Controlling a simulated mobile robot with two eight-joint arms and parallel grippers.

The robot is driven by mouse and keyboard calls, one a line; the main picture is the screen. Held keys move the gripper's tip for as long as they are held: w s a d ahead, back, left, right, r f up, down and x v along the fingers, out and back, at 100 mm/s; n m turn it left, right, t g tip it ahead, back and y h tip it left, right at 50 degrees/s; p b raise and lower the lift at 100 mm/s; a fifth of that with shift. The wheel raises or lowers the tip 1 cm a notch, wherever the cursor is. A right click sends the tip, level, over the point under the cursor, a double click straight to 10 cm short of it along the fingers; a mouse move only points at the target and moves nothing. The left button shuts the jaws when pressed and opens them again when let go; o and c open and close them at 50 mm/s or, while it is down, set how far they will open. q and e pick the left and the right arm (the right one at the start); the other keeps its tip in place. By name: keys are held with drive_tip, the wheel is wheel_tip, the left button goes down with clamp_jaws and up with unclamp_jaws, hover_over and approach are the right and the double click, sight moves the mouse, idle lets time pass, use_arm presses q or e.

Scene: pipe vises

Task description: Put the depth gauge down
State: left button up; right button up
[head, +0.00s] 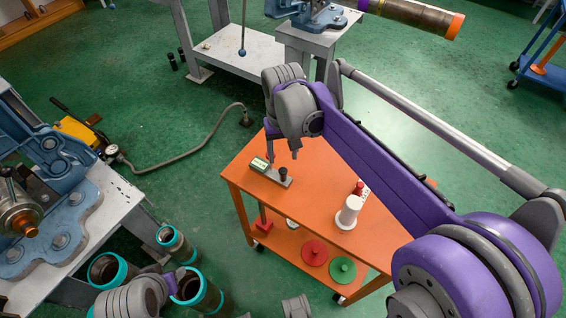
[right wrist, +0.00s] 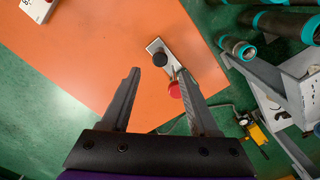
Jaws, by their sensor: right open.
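The depth gauge (head: 272,175) rests near the far left corner of the orange table. In the head view it shows a grey bar, a black knob and a small green-and-white face. Its bar and black knob (right wrist: 158,60) also show in the right wrist view, with a red part close to the right finger. My right gripper (head: 282,152) is open above the gauge, fingers pointing down. In the right wrist view the two fingers (right wrist: 159,75) are apart, with the knob seen between their tips. Only part of my left arm shows at the bottom left; its jaws are not visible.
The orange table (head: 318,205) also holds a white spool-like object (head: 348,213) and a red object (head: 358,187). Red (head: 314,252) and green (head: 343,270) discs lie on its lower shelf. Teal-ended pipes (head: 198,290) and a blue vise (head: 60,215) are at the left.

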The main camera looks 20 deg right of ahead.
drive_tip(key=s+d+f+t, duration=0.1)
drive_tip(key=s+f+t, duration=0.1)
drive_tip(key=s, duration=0.7)
drive_tip(key=s+d+f+n+t, duration=0.1)
drive_tip(key=s+f+t, duration=0.2)
drive_tip(key=s, duration=0.6)
drive_tip(key=shift+s+f, duration=0.4)
drive_tip(key=shift+f, duration=0.4)
